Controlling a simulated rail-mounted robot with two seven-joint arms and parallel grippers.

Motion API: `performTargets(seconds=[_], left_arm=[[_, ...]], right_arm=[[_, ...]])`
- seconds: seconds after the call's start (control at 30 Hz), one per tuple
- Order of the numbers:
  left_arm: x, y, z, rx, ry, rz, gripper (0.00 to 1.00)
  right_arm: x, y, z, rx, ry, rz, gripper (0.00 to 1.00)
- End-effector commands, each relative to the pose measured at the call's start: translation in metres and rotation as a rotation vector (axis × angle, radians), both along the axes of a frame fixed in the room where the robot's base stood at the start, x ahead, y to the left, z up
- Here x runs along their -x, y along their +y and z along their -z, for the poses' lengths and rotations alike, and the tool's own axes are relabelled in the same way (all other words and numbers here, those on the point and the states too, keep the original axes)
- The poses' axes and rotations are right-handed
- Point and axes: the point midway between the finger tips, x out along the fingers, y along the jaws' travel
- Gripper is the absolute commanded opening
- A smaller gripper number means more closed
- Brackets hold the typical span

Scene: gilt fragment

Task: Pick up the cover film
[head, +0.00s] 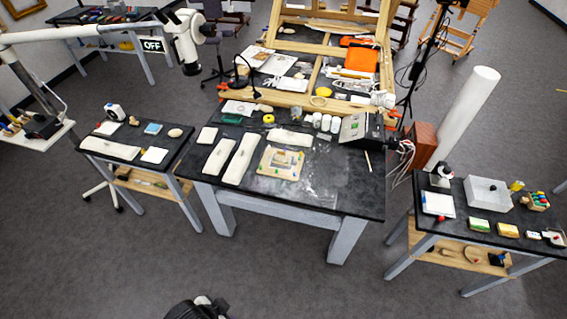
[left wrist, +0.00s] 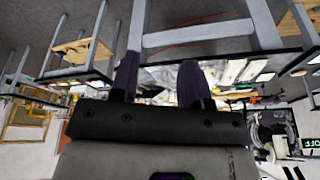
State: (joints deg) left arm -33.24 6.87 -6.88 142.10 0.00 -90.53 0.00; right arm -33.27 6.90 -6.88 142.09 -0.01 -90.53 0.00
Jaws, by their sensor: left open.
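I cannot tell for certain which item is the cover film. Thin white flat pieces lie in several places in the head view: a white sheet (head: 154,155) on the left side table and a white square piece (head: 438,204) on the right side table. My left gripper (left wrist: 159,64) shows in the left wrist view, its two dark fingers apart with nothing held between them. That view is upside down, with the tables well beyond the fingers. My right gripper is not in view.
The central dark table (head: 330,192) holds a framed fragment (head: 280,163), pale boards (head: 240,160), white jars and a wooden frame behind. The left side table (head: 105,147) and right side table (head: 470,193) stand apart from it.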

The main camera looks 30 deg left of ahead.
Motion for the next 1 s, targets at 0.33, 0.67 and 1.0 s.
performTargets(seconds=[0.33,0.67,1.0], left_arm=[[0.000,0.000,0.000,0.000,0.000,0.000,0.62],[0.000,0.000,0.000,0.000,0.000,0.000,0.77],[-0.063,0.010,-0.005,-0.033,-0.160,0.017,0.77]], right_arm=[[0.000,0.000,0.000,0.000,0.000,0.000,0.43],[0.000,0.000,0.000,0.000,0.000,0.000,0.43],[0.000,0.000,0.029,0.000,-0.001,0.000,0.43]])
